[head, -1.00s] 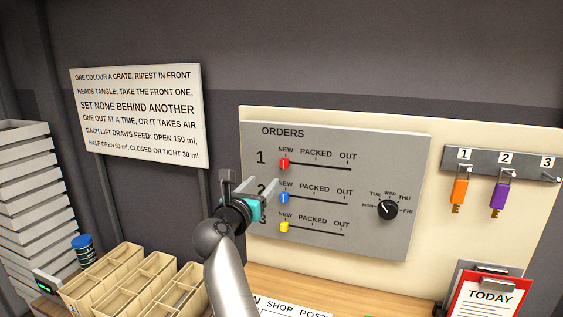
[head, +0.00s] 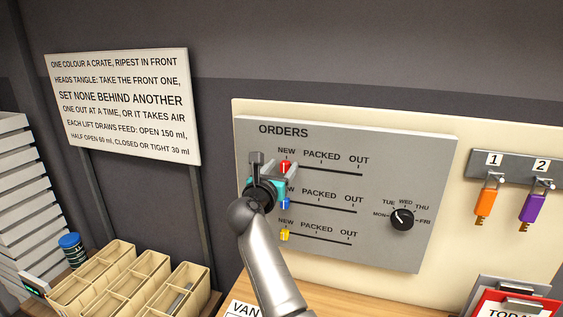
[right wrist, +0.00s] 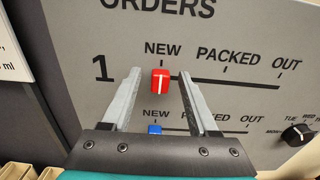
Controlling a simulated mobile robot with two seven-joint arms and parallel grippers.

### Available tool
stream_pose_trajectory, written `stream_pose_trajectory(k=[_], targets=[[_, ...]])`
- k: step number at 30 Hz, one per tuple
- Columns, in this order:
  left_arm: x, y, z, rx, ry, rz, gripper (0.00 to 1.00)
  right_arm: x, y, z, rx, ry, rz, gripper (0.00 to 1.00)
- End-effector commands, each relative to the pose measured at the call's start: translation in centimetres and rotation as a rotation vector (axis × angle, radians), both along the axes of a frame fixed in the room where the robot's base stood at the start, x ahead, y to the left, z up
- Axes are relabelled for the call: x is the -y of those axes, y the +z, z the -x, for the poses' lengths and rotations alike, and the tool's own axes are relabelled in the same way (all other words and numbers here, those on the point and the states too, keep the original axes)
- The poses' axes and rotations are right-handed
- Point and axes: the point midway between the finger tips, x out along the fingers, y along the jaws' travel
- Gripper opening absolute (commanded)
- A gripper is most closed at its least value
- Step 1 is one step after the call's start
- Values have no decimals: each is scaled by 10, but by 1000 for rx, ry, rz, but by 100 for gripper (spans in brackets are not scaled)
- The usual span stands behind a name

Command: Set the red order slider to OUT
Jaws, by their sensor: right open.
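The red slider (head: 285,167) stands at NEW, the left end of the top track on the grey ORDERS panel (head: 430,160). It also shows in the right wrist view (right wrist: 160,81), between the open fingers and near their tips. My right gripper (head: 282,170) is open at the red slider; it also shows in the right wrist view (right wrist: 159,75). I cannot tell whether a finger touches the slider. The OUT mark (right wrist: 287,64) is at the track's right end. My left gripper is not in view.
Below are a blue slider (head: 285,203) and a yellow slider (head: 284,235), both at NEW. A black day dial (head: 402,219) sits at the panel's lower right. Wooden crates (head: 130,285) stand below left.

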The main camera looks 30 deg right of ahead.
Motion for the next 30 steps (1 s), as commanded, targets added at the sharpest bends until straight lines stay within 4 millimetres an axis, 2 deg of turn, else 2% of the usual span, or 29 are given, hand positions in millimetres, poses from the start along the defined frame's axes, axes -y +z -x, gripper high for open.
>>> stream_pose_trajectory(k=[9, 24, 25, 30], targets=[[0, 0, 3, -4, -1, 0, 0, 1, 0, 0, -1, 1, 1, 59], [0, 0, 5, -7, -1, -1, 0, 1, 0, 0, 0, 0, 0, 3], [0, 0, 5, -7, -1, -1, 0, 1, 0, 0, 0, 0, 0, 0], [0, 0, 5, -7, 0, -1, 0, 1, 0, 0, 0, 1, 0, 0]])
